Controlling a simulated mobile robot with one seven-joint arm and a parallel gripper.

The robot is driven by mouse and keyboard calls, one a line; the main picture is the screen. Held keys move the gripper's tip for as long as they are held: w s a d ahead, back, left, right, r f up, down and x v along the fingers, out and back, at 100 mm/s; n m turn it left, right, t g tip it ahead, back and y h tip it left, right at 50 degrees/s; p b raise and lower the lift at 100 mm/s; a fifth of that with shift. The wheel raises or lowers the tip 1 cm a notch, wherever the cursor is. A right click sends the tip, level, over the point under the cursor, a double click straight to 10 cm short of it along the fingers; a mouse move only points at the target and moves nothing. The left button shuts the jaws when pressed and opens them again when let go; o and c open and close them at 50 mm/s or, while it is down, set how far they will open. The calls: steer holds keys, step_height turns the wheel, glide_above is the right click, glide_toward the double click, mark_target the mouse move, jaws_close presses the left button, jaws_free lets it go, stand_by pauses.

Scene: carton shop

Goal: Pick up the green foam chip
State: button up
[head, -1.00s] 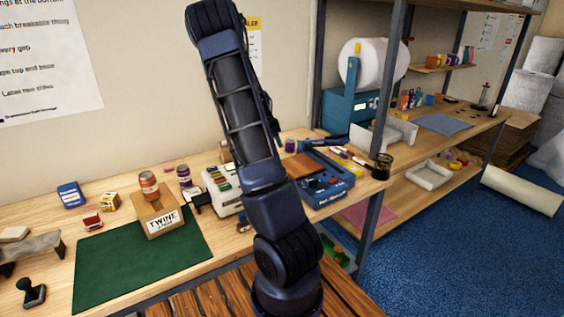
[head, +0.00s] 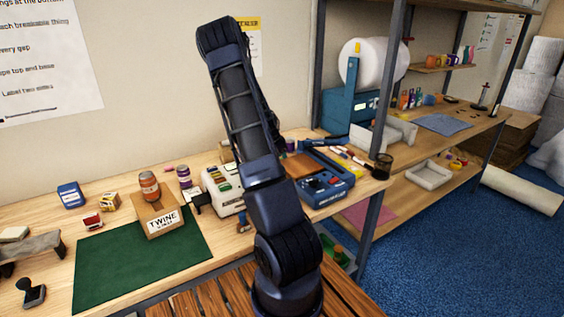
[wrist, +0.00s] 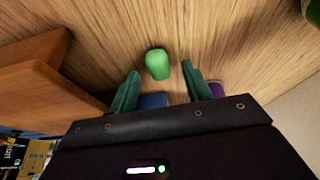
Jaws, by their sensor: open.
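The green foam chip (wrist: 157,63) is a small rounded light-green block on the wooden table top in the wrist view. My gripper (wrist: 160,72) is open, with one dark green finger to each side of the chip in the picture. The chip shows in the gap near the fingertips, and no finger visibly touches it. I cannot tell how far above the table the fingers are. In the head view I cannot make out the chip or my gripper; my arm covers part of the table there.
In the wrist view a brown wooden block (wrist: 60,100) stands left of the gripper. A blue thing (wrist: 152,101) shows between the fingers and a purple one (wrist: 217,89) right of them. In the head view the twine box (head: 160,217) and blue machine (head: 322,182) stand on the table.

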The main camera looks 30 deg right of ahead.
steer(key=shift+d+f, duration=0.1)
steer(key=shift+f, duration=0.2)
steer(key=c, duration=1.1)
steer(key=shift+r, duration=0.1)
jaws_close()
